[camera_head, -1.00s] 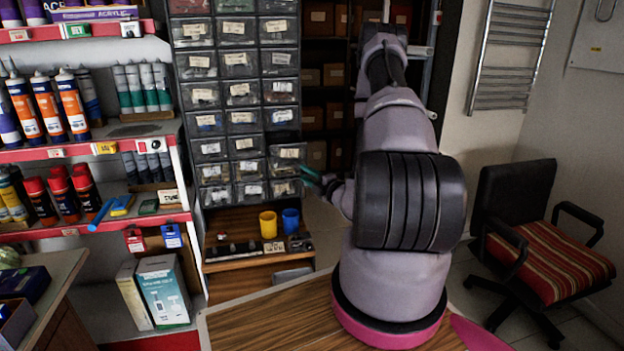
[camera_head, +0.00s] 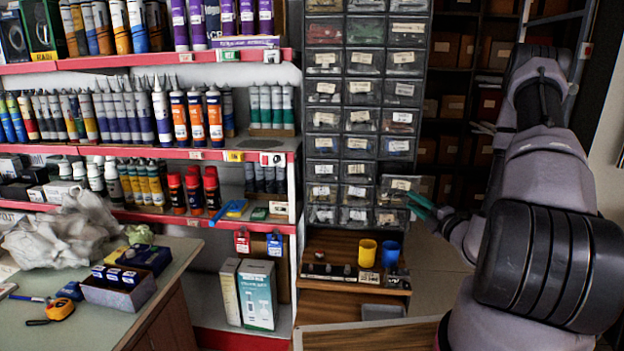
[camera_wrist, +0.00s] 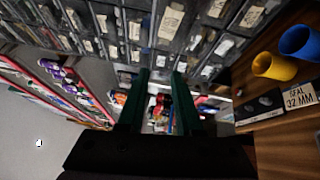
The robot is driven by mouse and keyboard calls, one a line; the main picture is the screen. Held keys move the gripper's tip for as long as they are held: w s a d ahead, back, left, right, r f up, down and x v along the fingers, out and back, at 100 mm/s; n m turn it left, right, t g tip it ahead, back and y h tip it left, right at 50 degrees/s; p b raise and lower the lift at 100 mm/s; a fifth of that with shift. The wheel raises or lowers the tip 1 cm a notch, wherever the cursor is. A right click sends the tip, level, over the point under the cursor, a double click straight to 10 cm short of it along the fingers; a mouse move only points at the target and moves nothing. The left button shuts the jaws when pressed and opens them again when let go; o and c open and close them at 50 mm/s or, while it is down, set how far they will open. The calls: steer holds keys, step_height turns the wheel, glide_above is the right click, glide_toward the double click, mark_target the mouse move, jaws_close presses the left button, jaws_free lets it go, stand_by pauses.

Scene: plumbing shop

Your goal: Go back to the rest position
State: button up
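My gripper (camera_head: 424,207) is at the end of my arm, in front of the lower right of the drawer cabinet (camera_head: 437,120) in the head view. Its green fingers (camera_wrist: 161,80) stand apart in the wrist view, with nothing held between them. The wrist view looks along the fingers at the labelled drawers and the shelving. One lower right drawer (camera_head: 399,187) sticks out of the cabinet close to the fingertips. I cannot tell whether they touch it.
Below the drawers, a wooden ledge (camera_head: 330,287) holds a yellow cup (camera_head: 367,252) and a blue cup (camera_head: 390,253). Shelves of tubes with red edges (camera_head: 150,152) fill the left. A counter (camera_head: 110,318) with a tape measure (camera_head: 60,309) stands front left.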

steer(key=s+a+r+n+g+y, duration=0.3)
steer(key=a+r+n+g+y, duration=0.3)
steer(key=a+r+n+y, duration=0.45)
steer(key=s+a+r+n+g+h, duration=0.35)
steer(key=s+n+g, duration=0.3)
steer(key=n, duration=0.45)
steer(key=s+a+r+n+g+h, duration=0.2)
steer(key=s+a+r+n+g, duration=0.3)
steer(key=s+n, duration=0.4)
steer(key=s+d+r+n+t+h, duration=0.4)
steer(key=d+r+n+t+h, duration=0.3)
steer(key=r+n, duration=0.4)
steer(key=d+n+h, duration=0.1)
steer(key=n+h, duration=0.1)
steer(key=n, duration=0.1)
steer(key=shift+d, duration=0.35)
steer(key=shift+f, duration=0.1)
stand_by(1.4)
